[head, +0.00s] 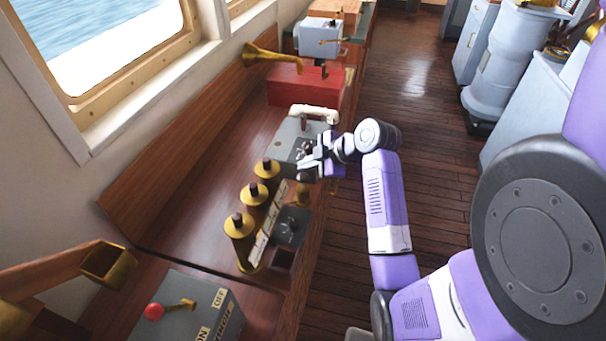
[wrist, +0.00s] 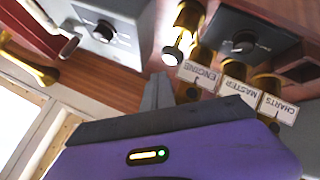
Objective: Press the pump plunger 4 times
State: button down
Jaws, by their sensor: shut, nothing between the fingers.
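I cannot tell for sure which part is the pump plunger. A red box (head: 300,90) with a brass horn (head: 272,55) stands on the wooden counter beyond my gripper, with a small dark upright part on its top that may be a plunger. My gripper (head: 308,162) is shut and empty. It is over the counter, beside a grey box with a white handle (head: 315,112) and short of the red box. In the wrist view the closed fingers (wrist: 172,92) point towards the brass pipes and touch nothing that I can make out.
Several brass pipes with brown tops (head: 254,193) stand in a row on the counter, with labels reading ENGINE, MASTER and CHARTS in the wrist view (wrist: 236,90). A dark knob box (head: 290,225) is beside them. A lever box (head: 190,308) is nearer. The wooden floor (head: 420,110) at right is clear.

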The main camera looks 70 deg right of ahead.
aim_at(306, 177)
jog(key=shift+r+p, duration=1.55)
jog(key=shift+r, duration=0.65)
dwell(0.8)
